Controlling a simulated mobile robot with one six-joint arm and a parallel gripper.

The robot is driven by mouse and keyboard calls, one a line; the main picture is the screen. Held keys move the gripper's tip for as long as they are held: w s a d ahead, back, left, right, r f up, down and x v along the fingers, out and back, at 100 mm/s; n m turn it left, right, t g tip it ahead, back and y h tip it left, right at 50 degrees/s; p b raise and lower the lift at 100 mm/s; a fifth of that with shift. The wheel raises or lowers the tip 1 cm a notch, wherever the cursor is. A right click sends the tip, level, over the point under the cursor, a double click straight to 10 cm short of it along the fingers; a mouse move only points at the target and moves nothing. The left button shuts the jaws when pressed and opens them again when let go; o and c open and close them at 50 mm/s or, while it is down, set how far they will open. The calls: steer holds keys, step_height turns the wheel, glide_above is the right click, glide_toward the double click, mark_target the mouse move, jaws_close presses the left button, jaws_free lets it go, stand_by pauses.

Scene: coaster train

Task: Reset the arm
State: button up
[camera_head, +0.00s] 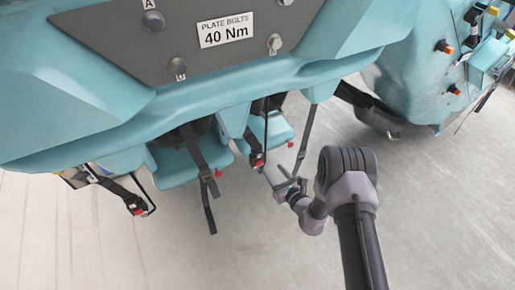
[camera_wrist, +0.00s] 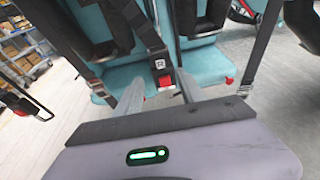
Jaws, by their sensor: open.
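My arm reaches up from the lower right of the head view, with my gripper (camera_head: 285,186) in front of the teal train seats. In the wrist view my gripper (camera_wrist: 160,92) shows two grey fingers spread apart, with nothing held between them. Beyond the fingertips hangs a black belt with a buckle (camera_wrist: 164,75) that has a red button. In the head view a buckle with a red part (camera_head: 257,160) hangs just left of my gripper. I cannot tell whether the fingers touch the belt.
The teal coaster car (camera_head: 100,115) fills the top left, with a grey plate marked "PLATE BOLTS 40 Nm" (camera_head: 226,28). Loose belts (camera_head: 203,175) hang below it. Another teal part with orange and yellow knobs (camera_head: 425,75) stands at right. The pale floor (camera_head: 430,210) is clear at lower right.

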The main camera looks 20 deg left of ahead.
steer(key=p+v, duration=0.1)
steer(key=v, duration=0.5)
steer(key=a+r+n+g+y, duration=0.3)
steer(key=r+n, duration=0.1)
steer(key=r, duration=0.9)
steer(key=s+r+n+g, duration=0.3)
steer(key=r+n, duration=0.1)
steer(key=r, duration=0.4)
steer(key=s+r+n+g, duration=0.3)
steer(key=s+r, duration=0.1)
steer(key=r, duration=0.4)
steer(key=s+d+r+n+g+h, duration=0.1)
steer(key=s+d+r+n+h, duration=0.3)
steer(key=s+d+r+n, duration=0.45)
steer(key=s+d+r+n+t+h, duration=0.1)
steer(key=s+d+t+h, duration=0.2)
steer(key=d, duration=0.5)
steer(key=s+d+r+n+t+h, duration=0.1)
steer(key=s+d+t+h, duration=0.1)
steer(key=s+d+h, duration=0.3)
steer(key=s+d, duration=0.1)
steer(key=d, duration=0.2)
steer(key=shift+s+d+r+t, duration=0.2)
steer(key=shift+d+r+t, duration=0.05)
steer(key=shift+d+t, duration=0.15)
